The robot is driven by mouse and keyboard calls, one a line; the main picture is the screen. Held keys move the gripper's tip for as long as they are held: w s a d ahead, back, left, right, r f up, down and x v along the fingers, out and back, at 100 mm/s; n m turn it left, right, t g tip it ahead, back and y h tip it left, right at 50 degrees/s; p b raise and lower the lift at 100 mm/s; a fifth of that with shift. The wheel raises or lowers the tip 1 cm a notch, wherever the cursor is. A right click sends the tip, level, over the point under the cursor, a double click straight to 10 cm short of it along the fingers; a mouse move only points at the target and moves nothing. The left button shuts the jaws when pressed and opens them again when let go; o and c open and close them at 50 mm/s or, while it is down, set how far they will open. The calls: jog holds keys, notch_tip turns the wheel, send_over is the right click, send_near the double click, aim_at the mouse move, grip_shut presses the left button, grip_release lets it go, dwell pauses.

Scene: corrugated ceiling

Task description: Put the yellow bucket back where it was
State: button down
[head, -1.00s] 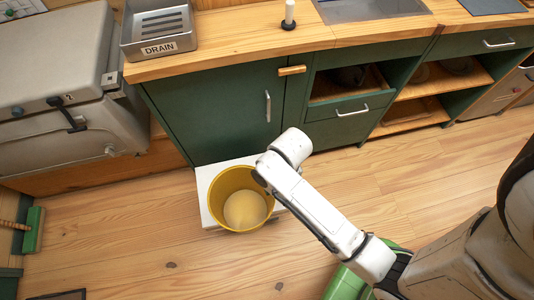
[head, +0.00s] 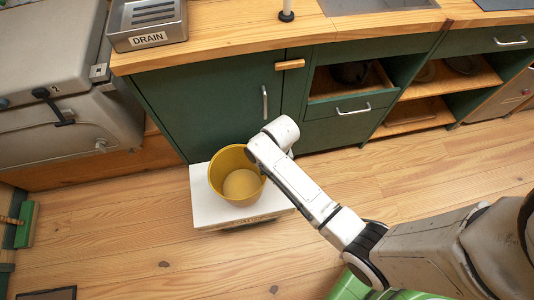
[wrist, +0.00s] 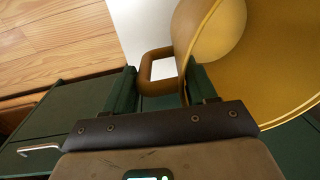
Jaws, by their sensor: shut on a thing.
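The yellow bucket (head: 230,190) is upright over the back left part of a low white platform (head: 215,213) on the floor, in front of the green cabinet. I cannot tell whether its base touches the platform. Its inside shows a pale bottom or pale contents. In the wrist view the bucket (wrist: 285,60) fills the upper right. My gripper (wrist: 160,82) is shut on the bucket's brown loop handle (wrist: 146,70), which sits between the dark green fingers. In the head view my arm hides the gripper and the handle.
The green cabinet (head: 205,110) stands right behind the bucket, under a wooden counter (head: 240,38) with a metal DRAIN tray (head: 147,25). A grey machine (head: 50,90) stands left. Wooden floor (head: 120,225) is clear in front of the platform.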

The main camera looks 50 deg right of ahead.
notch_tip(320, 180, down, 6)
jog(key=w+b, duration=0.1)
jog(key=w, duration=0.1)
jog(key=shift+w+d+r, duration=0.15)
jog(key=shift+w, duration=0.05)
jog(key=shift+c, duration=1.7)
grip_release()
